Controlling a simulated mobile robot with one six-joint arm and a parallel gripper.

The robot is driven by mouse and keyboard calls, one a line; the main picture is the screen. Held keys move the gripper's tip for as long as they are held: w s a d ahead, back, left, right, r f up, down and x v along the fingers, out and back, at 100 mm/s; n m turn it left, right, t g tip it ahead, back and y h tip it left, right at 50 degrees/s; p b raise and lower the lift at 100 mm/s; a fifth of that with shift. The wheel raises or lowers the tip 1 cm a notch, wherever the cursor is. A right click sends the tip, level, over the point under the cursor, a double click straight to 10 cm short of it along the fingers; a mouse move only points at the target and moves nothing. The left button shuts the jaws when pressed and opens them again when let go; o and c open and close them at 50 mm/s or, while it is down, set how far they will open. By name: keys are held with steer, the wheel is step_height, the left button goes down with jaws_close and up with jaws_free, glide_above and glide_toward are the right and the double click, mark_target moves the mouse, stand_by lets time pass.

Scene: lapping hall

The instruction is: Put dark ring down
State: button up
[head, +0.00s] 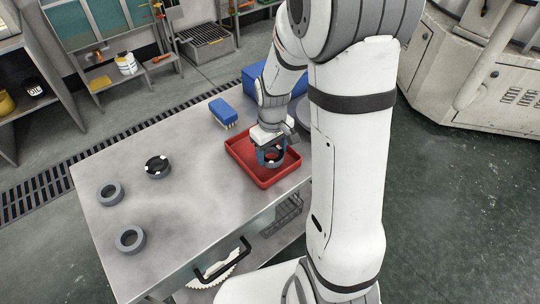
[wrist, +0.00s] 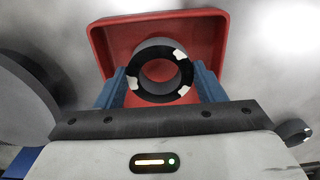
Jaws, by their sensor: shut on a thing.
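The dark ring (wrist: 158,96), with a black face and white patches, is between the two blue fingers of my gripper (wrist: 160,88) in the wrist view. The fingers are shut on its sides. In the head view my gripper (head: 270,156) holds the dark ring (head: 275,162) over the red tray (head: 240,157), inside the outline of its rim. The tray floor also shows behind the ring in the wrist view (wrist: 112,45). I cannot tell whether the ring touches the tray floor.
A similar dark ring with white patches (head: 149,170) and two grey rings (head: 101,194) (head: 121,243) lie on the steel table (head: 190,200). A blue brush (head: 222,112) lies behind the tray. A large grey disc (wrist: 25,105) is at left in the wrist view. The table's left half has free room.

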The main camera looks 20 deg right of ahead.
steer(key=shift+f, duration=1.35)
steer(key=shift+f, duration=0.1)
steer(key=shift+f, duration=0.15)
steer(key=o, duration=1.1)
step_height(320, 180, up, 13)
steer(key=s+r+m+t, duration=0.1)
steer(key=s+r, duration=0.1)
steer(key=s, duration=0.3)
steer(key=s+r+m, duration=0.2)
steer(key=s, duration=0.3)
steer(key=s+a+r+m+t, duration=0.1)
steer(key=s+r, duration=0.1)
steer(key=s, duration=0.3)
steer(key=shift+r+t, duration=0.1)
steer(key=shift+t, duration=0.2)
